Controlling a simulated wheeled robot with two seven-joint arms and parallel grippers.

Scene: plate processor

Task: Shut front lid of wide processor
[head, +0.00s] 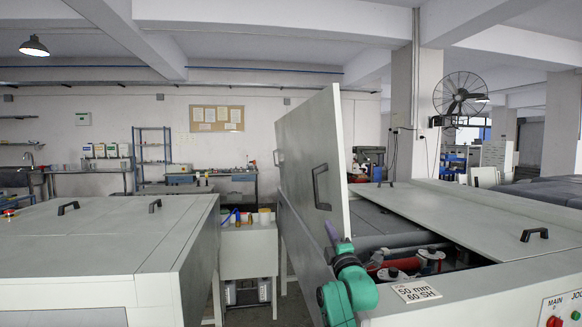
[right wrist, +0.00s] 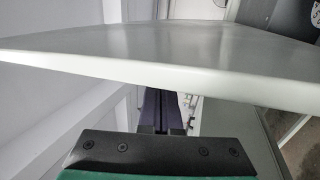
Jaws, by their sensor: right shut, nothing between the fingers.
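The wide processor (head: 470,290) stands at the right in the head view. Its raised lid (head: 310,125) is a pale grey panel, steeply tilted up at the machine's left side, with a black handle (head: 321,187). The opening beside it shows rollers and red parts. My right gripper (head: 331,231) is shut and empty, by the lid's lower near corner. In the right wrist view the lid's edge (right wrist: 150,72) crosses above the dark fingers (right wrist: 165,112). Whether they touch the lid I cannot tell. My left gripper is out of view.
A flat cover (head: 460,215) with a handle lies on the processor's top, right of the opening. A small sign (head: 416,291) lies at the front rim. Another closed machine (head: 90,250) stands at the left. A narrow gap with a small cabinet (head: 248,250) separates the machines.

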